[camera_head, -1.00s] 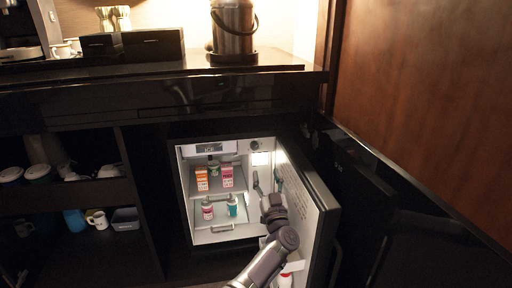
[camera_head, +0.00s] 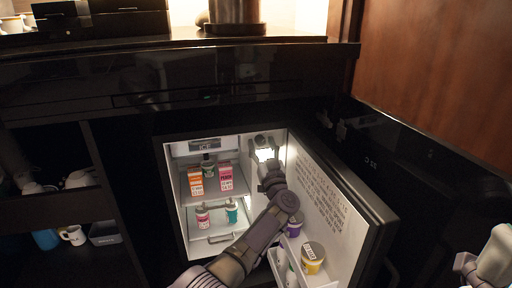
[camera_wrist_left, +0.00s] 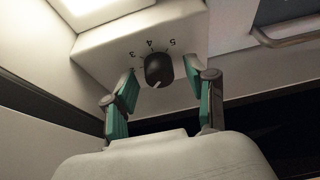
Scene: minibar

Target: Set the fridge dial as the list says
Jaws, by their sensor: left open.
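The fridge dial (camera_wrist_left: 158,70) is a black round knob on a white housing, with upside-down numbers around it, 3, 4 and 5 among them. Its pale mark is at the knob's lower edge in the left wrist view. My left gripper (camera_wrist_left: 160,88) is open, with a teal-padded finger on each side of the knob; contact cannot be told. In the head view my left gripper (camera_head: 267,158) is inside the fridge at its upper right. The printed list (camera_head: 322,195) is on the open door's inner face, too small to read. My right gripper (camera_head: 470,266) is partly visible at the lower right.
The open fridge door (camera_head: 350,215) stands right of my left arm, with tubs (camera_head: 312,258) in its shelves. A dark counter (camera_head: 180,65) runs above.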

